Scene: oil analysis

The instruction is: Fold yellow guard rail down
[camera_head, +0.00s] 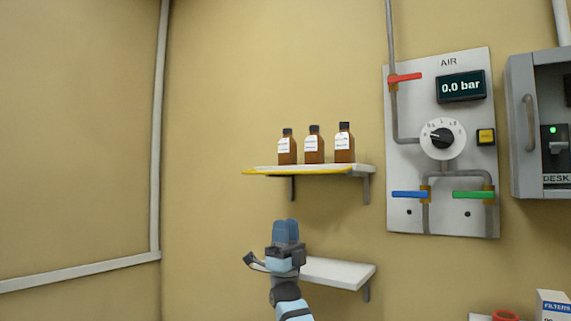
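The yellow guard rail (300,173) shows as a thin strip along the front edge of the upper wall shelf (362,168). It lies low, at about the level of the shelf board, and does not cover the bottles. Three brown bottles (314,148) with white labels stand upright in a row on that shelf. My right gripper (285,232) points up, below the rail and apart from it in the picture. Its blue fingers look closed together, with nothing visible between them. My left gripper is out of view.
A lower shelf (340,272) is partly hidden behind my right gripper and looks bare. To the right are an AIR panel (398,225) with a dial and coloured valve handles, and a grey cabinet (522,160). The wall left of the shelves is clear.

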